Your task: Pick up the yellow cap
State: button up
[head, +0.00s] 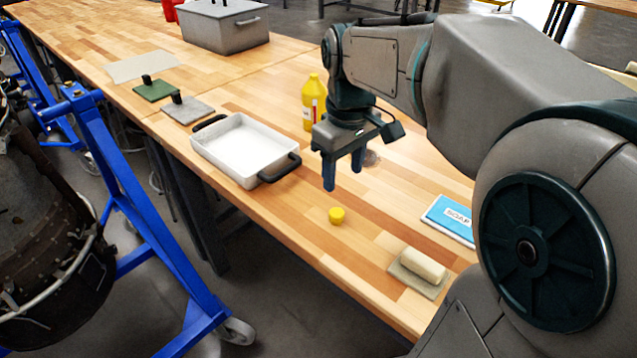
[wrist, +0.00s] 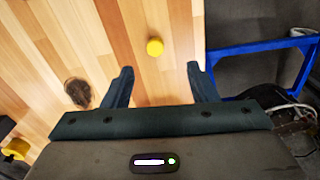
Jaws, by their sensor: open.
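The yellow cap (head: 336,215) is small and round and lies on the wooden tabletop near its front edge. In the wrist view the cap (wrist: 155,47) lies beyond the fingertips, between their lines. My gripper (head: 343,178) is open and empty, pointing down above the table, a little behind the cap and apart from it. In the wrist view both fingers of my gripper (wrist: 158,72) show, spread apart with only tabletop between them.
A yellow bottle (head: 314,101) stands behind my gripper. A white tray (head: 243,150) with dark handles is to the left. A soap bar (head: 423,264) on a pad and a SOAP box (head: 449,218) lie to the right. A dark round patch (wrist: 77,93) is on the table. Blue stands (head: 130,200) stand off the table.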

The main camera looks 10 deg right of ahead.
jog(key=w+n, duration=0.1)
jog(key=w, duration=0.1)
jog(key=b, duration=0.1)
send_over(337, 212)
jog(key=f, duration=0.8)
jog(key=shift+s+f, duration=0.2)
jog(key=shift+s, duration=0.05)
jog(key=shift+w+f, duration=0.15)
jog(key=shift+f, duration=1.2)
jog(key=shift+w+f, duration=0.1)
jog(key=shift+f, duration=1.2)
grip_shut()
